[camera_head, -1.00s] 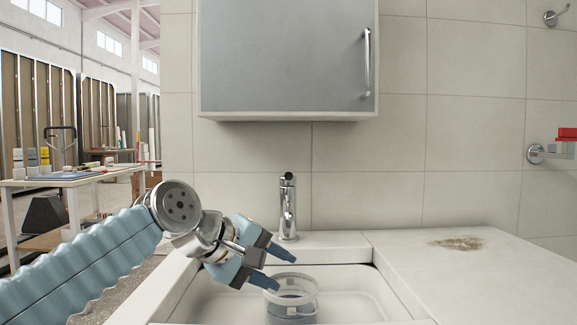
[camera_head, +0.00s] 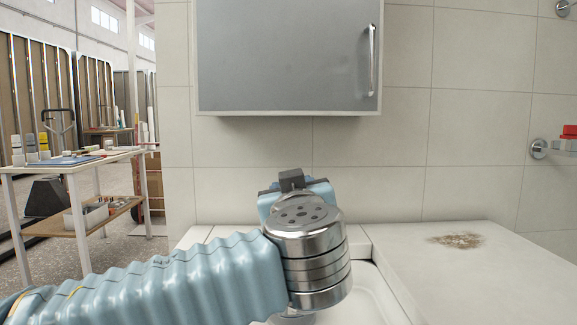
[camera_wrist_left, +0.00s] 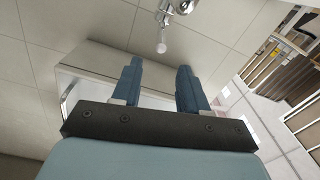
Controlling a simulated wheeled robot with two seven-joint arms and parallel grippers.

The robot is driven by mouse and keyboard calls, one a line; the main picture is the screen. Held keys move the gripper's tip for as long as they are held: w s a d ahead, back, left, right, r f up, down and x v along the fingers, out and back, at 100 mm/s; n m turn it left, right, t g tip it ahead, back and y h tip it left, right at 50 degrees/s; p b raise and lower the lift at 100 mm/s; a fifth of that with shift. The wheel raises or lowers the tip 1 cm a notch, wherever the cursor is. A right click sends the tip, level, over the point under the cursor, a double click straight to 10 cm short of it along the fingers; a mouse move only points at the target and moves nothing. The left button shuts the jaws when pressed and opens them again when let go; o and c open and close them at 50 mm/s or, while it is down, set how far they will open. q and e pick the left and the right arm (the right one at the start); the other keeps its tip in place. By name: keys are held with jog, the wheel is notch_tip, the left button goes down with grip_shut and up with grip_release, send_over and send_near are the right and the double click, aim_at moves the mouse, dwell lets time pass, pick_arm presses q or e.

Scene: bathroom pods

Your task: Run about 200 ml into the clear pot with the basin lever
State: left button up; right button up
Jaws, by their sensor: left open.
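My left gripper (camera_wrist_left: 160,78) is open and empty in the left wrist view, its two blue fingers apart. In the head view my left wrist and gripper stand in front of the tap and hide it with its lever. They also cover nearly all of the clear pot; a thin pale sliver below my wrist may be its edge. I cannot tell the water level. A chrome fitting shows beyond my fingers in the left wrist view; I cannot tell which part it is. My right gripper is out of view.
The basin (camera_head: 362,295) is mostly behind my arm. The counter (camera_head: 480,275) on the right is clear except for a brown stain (camera_head: 457,240). A grey wall cabinet (camera_head: 285,55) hangs above. A worktable (camera_head: 85,165) stands at left.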

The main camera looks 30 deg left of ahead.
pick_arm(q)
jog(key=p+x, duration=0.2)
jog(key=x, duration=0.8)
jog(key=shift+w+a+r, duration=0.1)
jog(key=shift+w+a, duration=0.15)
jog(key=shift+w, duration=0.05)
jog(key=shift+p+x, duration=0.3)
jog(key=shift+x, duration=0.5)
grip_shut()
